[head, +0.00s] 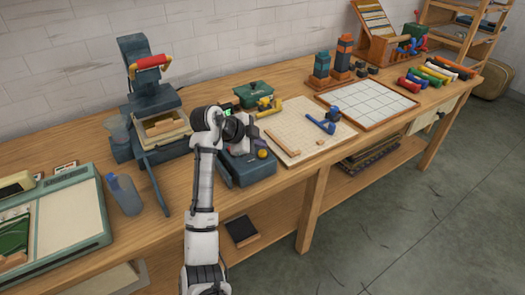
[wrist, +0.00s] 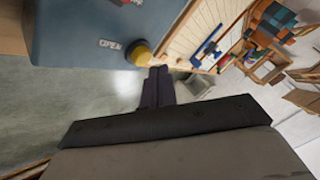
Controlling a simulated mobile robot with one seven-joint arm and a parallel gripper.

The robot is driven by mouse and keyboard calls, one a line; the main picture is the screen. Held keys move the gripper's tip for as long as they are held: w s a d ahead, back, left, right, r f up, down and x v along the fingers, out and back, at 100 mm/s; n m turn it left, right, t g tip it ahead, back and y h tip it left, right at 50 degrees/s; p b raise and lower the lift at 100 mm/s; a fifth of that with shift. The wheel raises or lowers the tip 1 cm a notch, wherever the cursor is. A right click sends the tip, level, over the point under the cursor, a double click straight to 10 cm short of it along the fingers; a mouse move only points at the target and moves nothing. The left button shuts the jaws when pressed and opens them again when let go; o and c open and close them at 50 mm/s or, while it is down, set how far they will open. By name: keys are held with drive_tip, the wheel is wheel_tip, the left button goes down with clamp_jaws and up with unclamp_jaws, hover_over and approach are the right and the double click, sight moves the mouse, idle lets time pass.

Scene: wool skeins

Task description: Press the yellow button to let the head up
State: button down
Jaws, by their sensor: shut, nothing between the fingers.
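The yellow button (head: 262,154) sits on the blue-grey box (head: 250,176) near the table's front edge. In the head view my wrist covers part of the box, and the fingertips do not show clearly. Which part is the head is not clear.
A blue-grey press with a red handle (head: 150,62) stands left of my arm.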

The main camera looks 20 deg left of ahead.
sight(259, 154)
drive_tip(key=shift+r+p, duration=1.45)
drive_tip(key=shift+r, duration=1.1)
drive_tip(key=shift+f, duration=0.1)
